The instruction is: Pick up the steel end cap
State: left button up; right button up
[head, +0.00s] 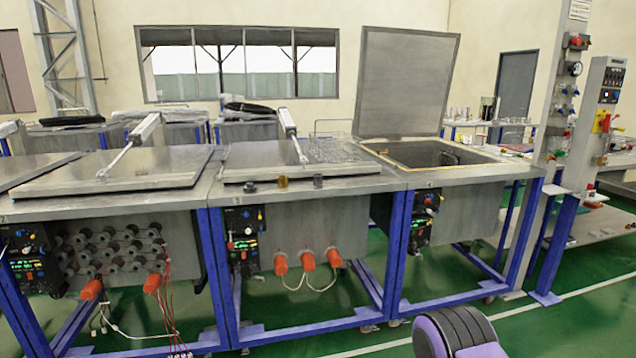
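Three small parts stand in a row on the front ledge of the middle steel station: a dark one (250,187) at the left, a brass-coloured one (283,182) in the middle and a grey metallic one (318,181) at the right. The grey one looks like the steel end cap, but it is too small to make out its shape. The parts stand apart from each other. Neither of my grippers is in view.
The middle station's lid (262,165) is down, with a cylinder rod on it. The right station's lid (404,82) stands open above its tank. A wire basket (340,149) sits behind the ledge.

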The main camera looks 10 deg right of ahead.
aim_at(317, 178)
jog(key=z, duration=0.55)
jog(key=k, duration=1.25)
jog(key=z, duration=0.9)
jog(key=i, duration=2.4)
jog(key=u, duration=1.55)
jog(key=i, duration=0.8)
jog(key=u, duration=0.8)
